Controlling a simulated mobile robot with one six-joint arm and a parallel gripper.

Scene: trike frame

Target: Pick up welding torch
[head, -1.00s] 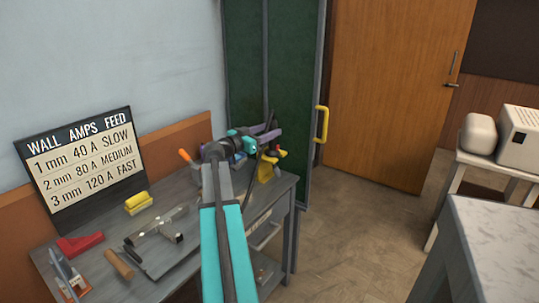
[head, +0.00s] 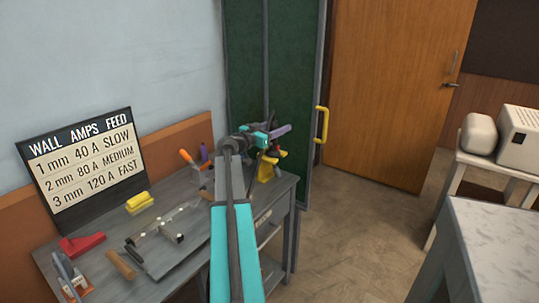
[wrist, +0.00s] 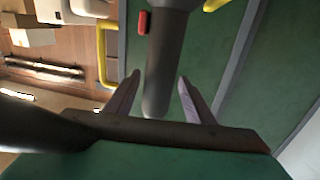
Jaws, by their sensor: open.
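The welding torch shows in the wrist view as a dark grey rounded cylinder (wrist: 166,65) with a small red part (wrist: 144,22) beside it. Its near end lies between my two purple fingers, with a gap visible on each side. My gripper (wrist: 160,76) is open around it. In the head view my gripper (head: 279,132) is above the far right corner of the workbench, over a yellow stand (head: 267,170). The torch is mostly hidden there behind my gripper and wrist; a bit of red shows above the stand.
The grey workbench (head: 185,250) holds a yellow block (head: 138,201), a red piece (head: 82,244), a clamp-like tool and a holder with an orange-handled tool (head: 186,156). A green cabinet (head: 295,90) with a yellow handle (head: 321,124) stands close behind my gripper.

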